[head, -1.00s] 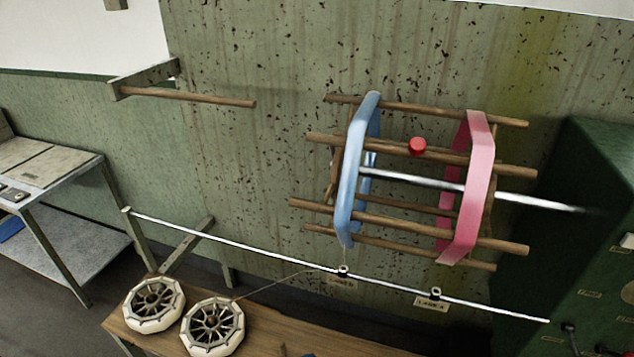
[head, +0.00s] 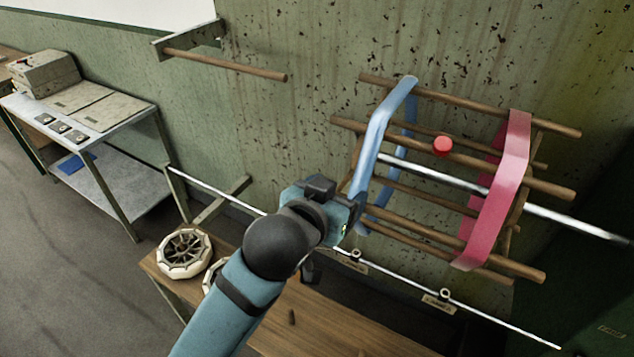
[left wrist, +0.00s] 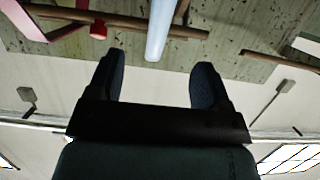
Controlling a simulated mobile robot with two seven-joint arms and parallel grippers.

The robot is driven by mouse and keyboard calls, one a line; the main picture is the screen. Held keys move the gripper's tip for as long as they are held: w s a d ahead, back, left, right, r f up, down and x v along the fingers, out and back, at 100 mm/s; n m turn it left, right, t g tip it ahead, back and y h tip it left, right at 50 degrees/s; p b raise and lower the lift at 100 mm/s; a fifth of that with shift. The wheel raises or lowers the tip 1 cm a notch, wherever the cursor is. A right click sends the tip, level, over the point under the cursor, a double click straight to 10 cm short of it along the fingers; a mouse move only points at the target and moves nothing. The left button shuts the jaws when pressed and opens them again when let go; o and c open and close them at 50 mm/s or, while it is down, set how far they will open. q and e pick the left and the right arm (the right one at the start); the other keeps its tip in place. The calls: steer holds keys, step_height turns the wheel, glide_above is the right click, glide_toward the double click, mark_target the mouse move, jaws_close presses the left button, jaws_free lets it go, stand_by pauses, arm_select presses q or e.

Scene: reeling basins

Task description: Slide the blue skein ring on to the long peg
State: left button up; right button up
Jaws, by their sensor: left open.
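The blue skein ring (head: 372,138) is a flat band around the wooden bars of the reel (head: 470,151), at its left end. The long peg (head: 226,65) is a wooden rod on a wall bracket at upper left, and it is bare. My left gripper is at the ring's lower left in the head view, its fingertips hidden there by the wrist. In the left wrist view its two fingers (left wrist: 160,75) are apart, and the blue ring (left wrist: 161,28) shows between and beyond them. My right gripper is not in view.
A pink ring (head: 498,190) is around the reel's right part, with a red knob (head: 443,146) between the rings. A thin white rail (head: 217,191) runs below, above a wooden bench (head: 318,322) with white-rimmed wheels (head: 184,253). A metal table (head: 100,118) stands at left.

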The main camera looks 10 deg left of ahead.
mark_target(364, 169)
arm_select(q)
steer(key=shift+x, duration=6.25)
steer(key=shift+r, duration=0.15)
steer(key=c, duration=1.3)
steer(key=shift+o, duration=0.2)
